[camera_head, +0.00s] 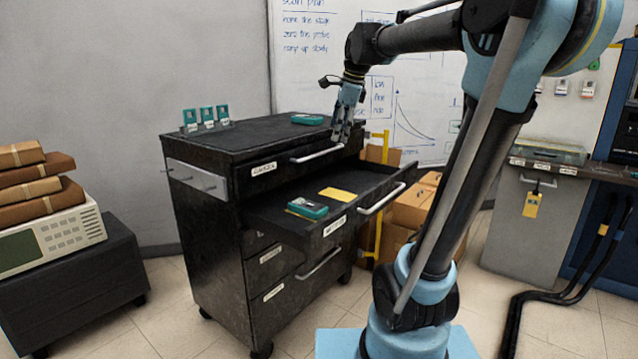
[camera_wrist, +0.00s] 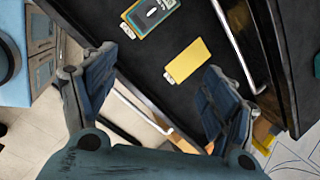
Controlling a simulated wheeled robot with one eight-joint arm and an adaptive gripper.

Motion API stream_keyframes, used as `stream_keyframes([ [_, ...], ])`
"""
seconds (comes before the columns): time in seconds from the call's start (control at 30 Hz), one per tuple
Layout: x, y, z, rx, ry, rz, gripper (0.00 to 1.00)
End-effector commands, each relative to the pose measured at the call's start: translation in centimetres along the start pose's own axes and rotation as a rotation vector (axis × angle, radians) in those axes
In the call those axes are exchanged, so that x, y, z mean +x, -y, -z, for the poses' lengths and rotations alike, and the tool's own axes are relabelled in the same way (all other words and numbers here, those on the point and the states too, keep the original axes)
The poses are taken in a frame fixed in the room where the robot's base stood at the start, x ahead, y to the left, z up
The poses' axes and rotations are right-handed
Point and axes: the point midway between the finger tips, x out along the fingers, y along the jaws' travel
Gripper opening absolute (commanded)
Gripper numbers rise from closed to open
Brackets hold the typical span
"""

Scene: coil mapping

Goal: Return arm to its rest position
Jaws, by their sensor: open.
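My arm reaches up from its blue base and over to the black drawer cabinet (camera_head: 205,215). My gripper (camera_head: 342,132) hangs pointing down near the cabinet's top right edge, above the open drawer (camera_head: 270,215). In the wrist view my gripper (camera_wrist: 160,95) has its two fingers spread wide with nothing between them. Inside the drawer lie a teal device (camera_head: 307,207) and a yellow card (camera_head: 337,194). The wrist view shows the yellow card (camera_wrist: 188,60) and the device (camera_wrist: 152,15) beyond the fingertips, apart from them.
Three small teal devices (camera_head: 207,115) stand in a rack on the cabinet top, and another teal device (camera_head: 307,119) lies there. Cardboard boxes (camera_head: 412,205) stand behind the drawer. A grey counter (camera_head: 535,225) is at right. A bench with an instrument (camera_head: 55,240) is at left.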

Motion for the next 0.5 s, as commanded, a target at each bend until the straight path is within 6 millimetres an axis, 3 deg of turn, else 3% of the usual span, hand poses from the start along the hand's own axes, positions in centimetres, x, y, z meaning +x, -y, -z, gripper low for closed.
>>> stream_keyframes([
  [0.03, 0.7, -2.0, 1.3, -0.076, -0.013, -0.001, 0.78],
  [0.5, 9.1, -18.6, 10.4, -0.87, -0.104, -0.071, 0.78],
])
